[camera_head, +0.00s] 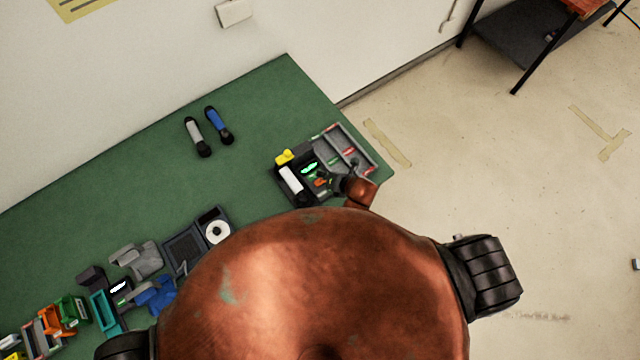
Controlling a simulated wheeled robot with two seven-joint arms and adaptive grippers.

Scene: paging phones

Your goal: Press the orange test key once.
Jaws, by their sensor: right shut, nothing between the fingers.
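A dark desk unit (300,190) sits near the right end of the green table, with a white strip and a lit green display (309,167). A small orange key (320,182) shows on it, to the right of the white strip and below the display. My right gripper (341,184) is shut and empty, just right of the orange key. It is small and partly hidden by my copper-coloured arm; I cannot tell whether it touches the unit. My left gripper is not in view.
A grey compartment tray (366,158) lies right beside the unit, and a yellow object (284,157) is at its upper left. Two handheld devices, one grey (195,135) and one blue (218,124), lie further back. Several devices crowd the table's lower left. The green table (275,95) is clear behind.

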